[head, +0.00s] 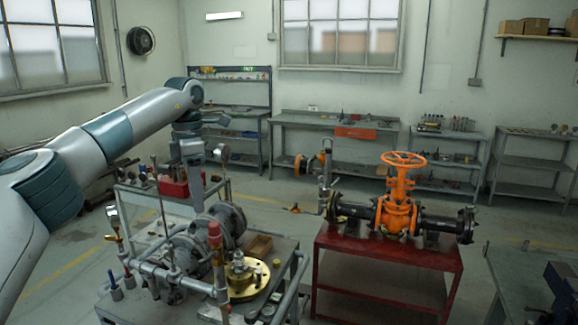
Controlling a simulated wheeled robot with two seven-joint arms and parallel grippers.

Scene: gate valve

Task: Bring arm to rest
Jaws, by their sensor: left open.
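My left arm (130,120) reaches in from the left edge, raised, and bends down at the wrist. My left gripper (196,190) hangs from it, pointing down above the back of the grey work cart, and is open. I see nothing held in it, though its fingertips are small and hard to make out against the clutter. The orange gate valve (397,212) with its orange handwheel (404,160) stands on the red table (390,262), well to the right of the gripper. My right gripper is out of view.
The grey cart (120,305) carries pipework, a brass flange (243,280) and gauges close below the gripper. A red toolbox (174,187) stands near the gripper. Benches line the back wall. A grey table edge (510,290) shows at the right. Open floor lies behind the red table.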

